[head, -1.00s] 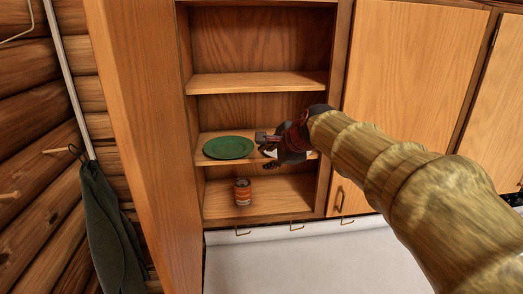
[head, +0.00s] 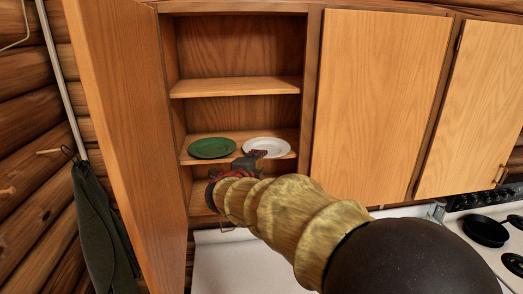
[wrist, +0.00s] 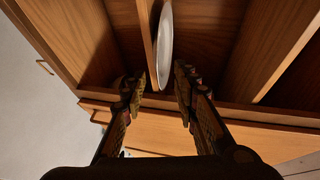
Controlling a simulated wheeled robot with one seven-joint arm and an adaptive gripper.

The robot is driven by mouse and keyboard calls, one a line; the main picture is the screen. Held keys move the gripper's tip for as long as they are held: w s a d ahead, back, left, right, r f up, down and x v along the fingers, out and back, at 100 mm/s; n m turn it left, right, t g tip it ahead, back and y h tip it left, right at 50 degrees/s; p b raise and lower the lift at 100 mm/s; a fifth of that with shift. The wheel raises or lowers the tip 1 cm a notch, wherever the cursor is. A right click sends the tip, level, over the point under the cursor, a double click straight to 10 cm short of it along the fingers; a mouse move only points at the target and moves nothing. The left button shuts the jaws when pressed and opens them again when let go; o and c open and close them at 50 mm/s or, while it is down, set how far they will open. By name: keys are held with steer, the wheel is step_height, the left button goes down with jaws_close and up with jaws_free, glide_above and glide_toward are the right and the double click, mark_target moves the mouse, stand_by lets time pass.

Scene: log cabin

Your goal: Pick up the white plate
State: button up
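The white plate (head: 268,146) lies flat on the middle shelf (head: 186,157) of the open cabinet, right of a green plate (head: 211,148). My gripper (head: 255,158) is at the front edge of the white plate and covers a small part of it. In the wrist view the white plate (wrist: 165,42) shows nearly edge-on, beside the shelf board. My gripper (wrist: 162,84) is open there, one finger on each side, with the plate's near rim between the fingertips. I see gaps between the rim and the fingers, and no grip on it.
An upper shelf (head: 235,87) is above the plates. The open cabinet door (head: 125,150) stands at the left, and a closed door (head: 380,100) is at the right. A stove with a black pan (head: 485,231) is at the far right. My arm hides much of the bottom shelf.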

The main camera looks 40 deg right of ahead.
steer(key=p, duration=0.2)
glide_toward(267, 149)
steer(key=d+f, duration=0.1)
steer(key=w+d+f, duration=0.1)
steer(key=shift+w+d, duration=0.3)
steer(key=shift+d, duration=0.05)
steer(key=shift+s+a+r, duration=0.1)
steer(key=shift+c, duration=0.4)
jaws_close()
